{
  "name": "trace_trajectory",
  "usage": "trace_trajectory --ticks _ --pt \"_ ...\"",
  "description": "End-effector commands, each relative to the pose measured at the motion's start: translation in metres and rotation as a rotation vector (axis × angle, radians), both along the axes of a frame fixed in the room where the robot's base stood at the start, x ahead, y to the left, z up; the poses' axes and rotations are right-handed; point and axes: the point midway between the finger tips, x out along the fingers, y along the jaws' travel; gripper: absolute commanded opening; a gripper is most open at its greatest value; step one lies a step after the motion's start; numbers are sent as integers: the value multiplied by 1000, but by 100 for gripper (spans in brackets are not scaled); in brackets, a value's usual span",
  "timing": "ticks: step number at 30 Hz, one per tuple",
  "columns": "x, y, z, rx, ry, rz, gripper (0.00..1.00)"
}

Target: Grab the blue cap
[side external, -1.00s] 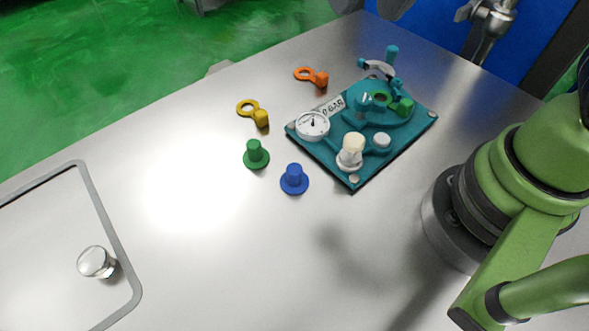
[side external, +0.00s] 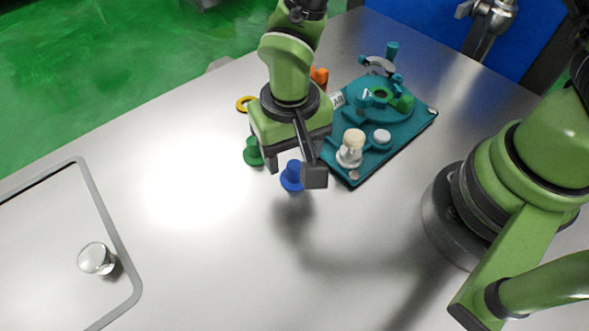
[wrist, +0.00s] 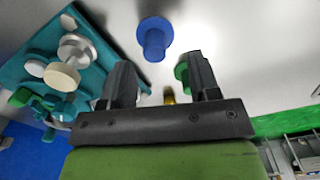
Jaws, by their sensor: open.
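The blue cap (side external: 292,176) stands upright on the metal table, with a round flange at its base and a narrower knob on top. In the wrist view the blue cap (wrist: 154,38) lies beyond the fingertips, roughly centred between them. My gripper (side external: 294,172) is open and empty, with its fingers spread above and around the cap's place in the side view. In the wrist view my gripper (wrist: 160,75) shows a wide gap between its two fingers. I cannot tell the exact height of the fingers over the cap.
A green cap (side external: 252,152) stands close to the left of the blue one, partly hidden by my gripper. A teal fixture plate (side external: 365,172) with a white knob (side external: 351,146) lies to the right. A yellow ring part (side external: 243,104) is behind. The table in front is clear.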

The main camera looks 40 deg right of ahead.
Motion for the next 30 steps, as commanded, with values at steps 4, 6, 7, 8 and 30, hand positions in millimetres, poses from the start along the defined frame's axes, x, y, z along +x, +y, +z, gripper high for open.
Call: trace_trajectory --ticks 4,6,7,8,30 --pt "-3 -5 -20 -3 4 -1 56" --pt "-4 -7 -31 -3 5 -2 56" --pt "-4 -7 -36 -2 4 -1 56" --pt "-4 -7 -39 -2 4 -1 56" --pt "-3 -6 -51 2 0 0 0"
